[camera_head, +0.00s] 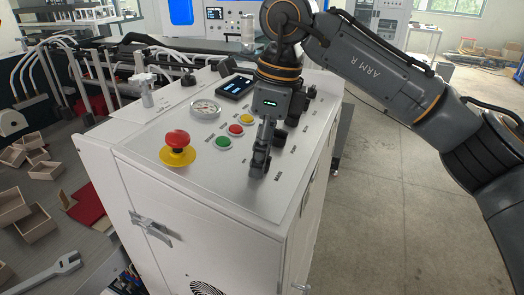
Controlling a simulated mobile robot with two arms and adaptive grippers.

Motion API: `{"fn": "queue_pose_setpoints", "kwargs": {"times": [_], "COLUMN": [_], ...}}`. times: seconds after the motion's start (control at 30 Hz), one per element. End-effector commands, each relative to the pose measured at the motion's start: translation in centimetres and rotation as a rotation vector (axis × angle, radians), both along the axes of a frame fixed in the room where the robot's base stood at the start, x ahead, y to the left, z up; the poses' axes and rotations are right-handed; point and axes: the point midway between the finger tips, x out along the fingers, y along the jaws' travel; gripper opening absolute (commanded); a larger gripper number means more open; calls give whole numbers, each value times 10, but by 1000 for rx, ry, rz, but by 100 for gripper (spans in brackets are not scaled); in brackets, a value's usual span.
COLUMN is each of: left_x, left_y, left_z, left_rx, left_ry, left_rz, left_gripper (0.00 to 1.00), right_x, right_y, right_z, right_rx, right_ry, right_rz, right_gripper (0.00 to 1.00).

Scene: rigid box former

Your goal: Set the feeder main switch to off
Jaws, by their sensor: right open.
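The feeder's control panel (215,165) is the sloped grey top of a white cabinet. My right gripper (260,165) reaches down from above onto the panel's front right part. It is open, with its fingers close to the panel surface beside a small printed label. The switch under the fingers is largely hidden by them, so I cannot tell its position or whether they touch it. Black knobs (280,137) stand in a row behind the gripper along the panel's right side. My left gripper is not in view.
A red mushroom button on a yellow base (177,150) stands left of the gripper. Green (223,142), red (236,130) and yellow (246,118) buttons, a gauge (205,108) and a small display (235,87) are near. Open floor (390,220) lies right of the cabinet.

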Motion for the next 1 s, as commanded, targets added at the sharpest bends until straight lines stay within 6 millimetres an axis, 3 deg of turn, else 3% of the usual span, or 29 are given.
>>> {"fn": "queue_pose_setpoints", "kwargs": {"times": [0.17,0.5,0.7,1.0], "left_x": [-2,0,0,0], "left_y": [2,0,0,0], "left_z": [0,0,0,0], "left_rx": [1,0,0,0], "left_ry": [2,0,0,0], "left_rz": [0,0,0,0], "left_gripper": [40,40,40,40], "right_x": [0,0,-1,-1], "right_y": [-1,-13,-18,-20], "right_z": [11,79,109,118], "right_rx": [1,1,0,0], "right_ry": [-2,-3,-2,1], "right_rz": [0,-3,-2,0], "right_gripper": [54,54,54,54]}}
